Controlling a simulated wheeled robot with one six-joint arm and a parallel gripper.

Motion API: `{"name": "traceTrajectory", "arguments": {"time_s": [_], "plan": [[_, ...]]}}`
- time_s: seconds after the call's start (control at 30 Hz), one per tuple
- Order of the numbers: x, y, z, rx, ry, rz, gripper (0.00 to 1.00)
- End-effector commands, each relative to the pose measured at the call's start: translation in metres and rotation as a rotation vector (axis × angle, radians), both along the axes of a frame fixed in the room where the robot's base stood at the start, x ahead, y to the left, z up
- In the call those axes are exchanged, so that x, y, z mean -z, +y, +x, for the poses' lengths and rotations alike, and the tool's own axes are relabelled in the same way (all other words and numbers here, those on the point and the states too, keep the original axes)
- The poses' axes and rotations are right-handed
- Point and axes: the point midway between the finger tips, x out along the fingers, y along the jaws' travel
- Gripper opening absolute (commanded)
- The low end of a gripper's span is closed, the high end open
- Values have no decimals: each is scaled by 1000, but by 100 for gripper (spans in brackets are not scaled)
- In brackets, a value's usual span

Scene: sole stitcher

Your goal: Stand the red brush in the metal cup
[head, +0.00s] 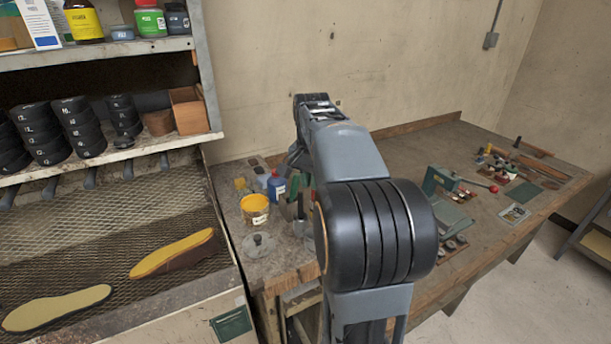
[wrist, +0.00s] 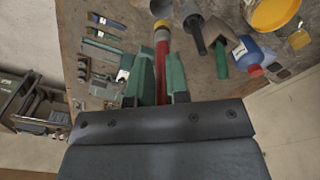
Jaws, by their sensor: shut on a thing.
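My gripper (wrist: 162,72) is shut on the red brush (wrist: 161,90), which lies between its two green fingers in the wrist view. In the head view the cup (head: 299,228) stands near the bench's left end. Whether brush and cup touch, I cannot tell.
A yellow pot (head: 254,210), a blue bottle (head: 276,187) and a grey lid (head: 259,245) crowd the cup's left. A green press (head: 440,182) and hand tools lie on the right of the bench (head: 390,150). A shelf rack (head: 110,157) stands left.

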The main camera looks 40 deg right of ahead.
Motion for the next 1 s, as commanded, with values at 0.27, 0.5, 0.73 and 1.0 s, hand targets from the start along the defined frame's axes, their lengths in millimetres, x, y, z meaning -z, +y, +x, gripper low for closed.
{"name": "traceTrajectory", "arguments": {"time_s": [0.27,0.5,0.73,1.0], "plan": [[9,1,1,-3,0,0,0],[24,1,0,-1,0,0,0],[41,0,0,0,0,0,0],[61,0,0,1,1,0,0]]}}
